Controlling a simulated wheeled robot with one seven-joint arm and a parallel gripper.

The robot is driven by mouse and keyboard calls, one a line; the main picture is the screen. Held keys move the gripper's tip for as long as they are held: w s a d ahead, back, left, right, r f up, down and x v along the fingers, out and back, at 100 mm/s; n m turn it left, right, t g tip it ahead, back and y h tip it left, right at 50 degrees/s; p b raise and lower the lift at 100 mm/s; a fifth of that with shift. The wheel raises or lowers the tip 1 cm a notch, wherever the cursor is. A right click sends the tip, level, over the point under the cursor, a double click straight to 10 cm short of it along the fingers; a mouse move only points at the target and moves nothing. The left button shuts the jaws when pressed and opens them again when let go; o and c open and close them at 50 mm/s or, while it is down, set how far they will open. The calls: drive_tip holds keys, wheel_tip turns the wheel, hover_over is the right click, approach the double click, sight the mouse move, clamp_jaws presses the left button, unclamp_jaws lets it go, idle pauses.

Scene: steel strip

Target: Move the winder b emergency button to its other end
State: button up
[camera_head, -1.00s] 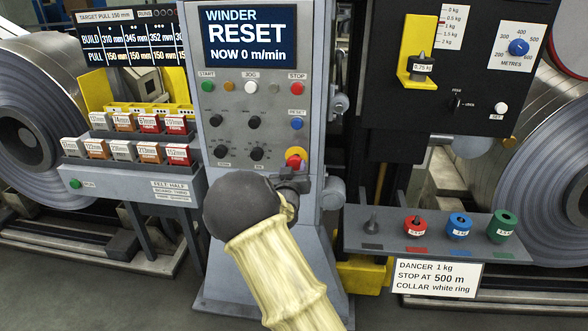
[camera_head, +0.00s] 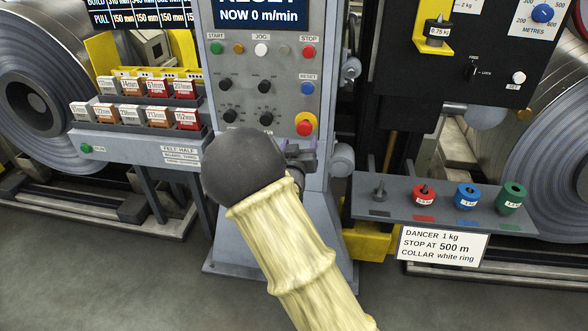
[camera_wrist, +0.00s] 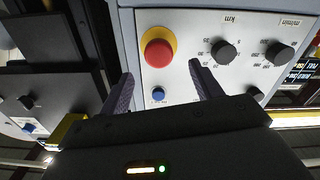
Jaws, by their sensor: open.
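The emergency button is a red mushroom head on a yellow collar (camera_head: 305,124) at the lower right of the grey winder panel (camera_head: 215,60). In the wrist view the red button (camera_wrist: 157,54) stands upper left of centre, beyond my fingertips. My gripper (camera_wrist: 160,85) is open and empty, its two dark fingers apart, with the button between their lines but ahead of them. In the head view my gripper (camera_head: 300,158) is just below the button, partly hidden behind my arm. I cannot tell from these views whether it touches the panel.
A blue reset button (camera_head: 307,88) and several black knobs (camera_head: 264,118) sit close by on the panel. A shelf (camera_head: 430,207) with coloured weights stands at right. A rack of labelled blocks (camera_head: 140,123) stands at left. Steel coils flank both sides.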

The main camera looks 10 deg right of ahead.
drive_tip(key=v, duration=1.1)
drive_tip(key=shift+s, duration=0.4)
drive_tip(key=s+d+f+g+y, duration=0.3)
drive_tip(key=s+f+g+y, duration=0.1)
drive_tip(key=s+f+g, duration=0.25)
drive_tip(key=s+d+n+g+y, duration=0.15)
drive_tip(key=s+g, duration=0.25)
drive_tip(key=s, duration=0.4)
drive_tip(key=s+d+m+g, duration=0.15)
drive_tip(key=s+g, duration=0.25)
drive_tip(key=s, duration=0.4)
wheel_tip(320, 180, up, 21)
drive_tip(key=n+p, duration=0.1)
drive_tip(key=p, duration=2.1)
drive_tip(key=shift+w+d, duration=0.2)
